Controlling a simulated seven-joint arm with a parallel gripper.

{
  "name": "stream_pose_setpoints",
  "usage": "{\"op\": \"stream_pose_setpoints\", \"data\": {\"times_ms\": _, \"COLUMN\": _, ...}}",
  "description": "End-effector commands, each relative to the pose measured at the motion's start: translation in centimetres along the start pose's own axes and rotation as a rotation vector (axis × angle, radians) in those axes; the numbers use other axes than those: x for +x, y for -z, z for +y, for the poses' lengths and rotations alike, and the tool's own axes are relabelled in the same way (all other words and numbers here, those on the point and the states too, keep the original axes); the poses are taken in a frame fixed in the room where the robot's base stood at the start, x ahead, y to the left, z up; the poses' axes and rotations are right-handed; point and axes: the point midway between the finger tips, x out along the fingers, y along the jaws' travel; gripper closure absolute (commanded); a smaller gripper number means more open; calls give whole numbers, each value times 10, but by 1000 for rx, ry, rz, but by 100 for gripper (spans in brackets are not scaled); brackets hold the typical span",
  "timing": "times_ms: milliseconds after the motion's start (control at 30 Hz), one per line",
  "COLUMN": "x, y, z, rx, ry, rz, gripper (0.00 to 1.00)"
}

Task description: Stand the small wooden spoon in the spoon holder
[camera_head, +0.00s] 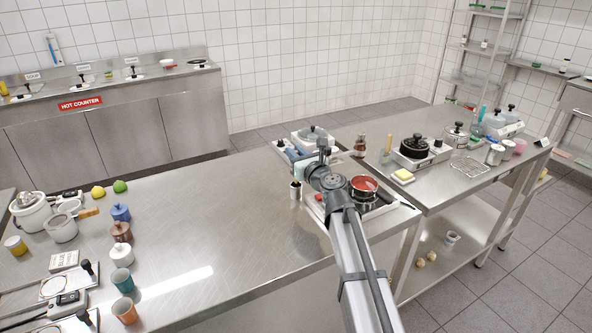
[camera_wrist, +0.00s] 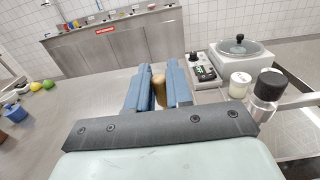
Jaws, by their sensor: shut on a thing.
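My gripper (camera_wrist: 159,82) is shut on a brown wooden piece (camera_wrist: 159,90), which appears to be the small wooden spoon; only a short rounded part shows between the blue fingers. In the head view my gripper (camera_head: 323,148) is above the far part of the near steel table, and the spoon cannot be made out there. A small metal cylinder with a dark top (camera_head: 296,190) stands on the table, left of my arm and apart from the gripper. It may be the spoon holder, but I cannot tell for sure.
A hotplate with a glass-lidded pan (camera_wrist: 238,52) stands right of the gripper, with a white jar (camera_wrist: 240,86) and a black-topped metal cylinder (camera_wrist: 268,86) close by. The table's middle (camera_head: 210,205) is clear.

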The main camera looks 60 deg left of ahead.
Motion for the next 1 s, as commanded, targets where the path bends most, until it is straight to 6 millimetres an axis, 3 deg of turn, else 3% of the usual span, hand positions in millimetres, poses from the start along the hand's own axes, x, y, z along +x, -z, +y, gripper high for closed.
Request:
{"op": "stream_pose_setpoints", "data": {"times_ms": 433, "x": 0, "y": 41, "z": -1, "rx": 1, "ry": 1, "rz": 0, "gripper": 100}}
{"op": "stream_pose_setpoints", "data": {"times_ms": 900, "x": 0, "y": 48, "z": -1, "rx": 1, "ry": 1, "rz": 0, "gripper": 100}}
{"op": "stream_pose_setpoints", "data": {"times_ms": 933, "x": 0, "y": 48, "z": -1, "rx": 1, "ry": 1, "rz": 0, "gripper": 79}}
{"op": "stream_pose_setpoints", "data": {"times_ms": 1000, "x": 0, "y": 48, "z": -1, "rx": 0, "ry": 1, "rz": 0, "gripper": 72}}
